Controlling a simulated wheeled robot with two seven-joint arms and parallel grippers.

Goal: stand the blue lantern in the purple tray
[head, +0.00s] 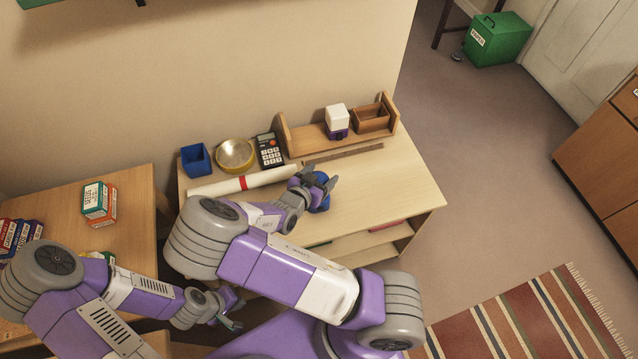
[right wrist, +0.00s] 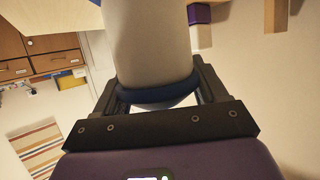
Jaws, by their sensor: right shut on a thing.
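The blue lantern (head: 323,203) is at the front middle of the desk (head: 400,185), partly hidden by my right gripper (head: 318,184). My right gripper is shut on it. In the right wrist view a pale, wide body (right wrist: 152,40) with a dark blue band (right wrist: 155,95) fills the space between the fingers. I cannot tell whether the lantern touches the desktop. My left gripper (head: 236,312) is low in front of the desk, empty, its fingers apart. I see no purple tray in either view; my arms hide part of the furniture.
A wooden rack (head: 312,138) holds a white-and-purple object (head: 337,121) and a wooden box (head: 370,119). The desk's right side is clear.

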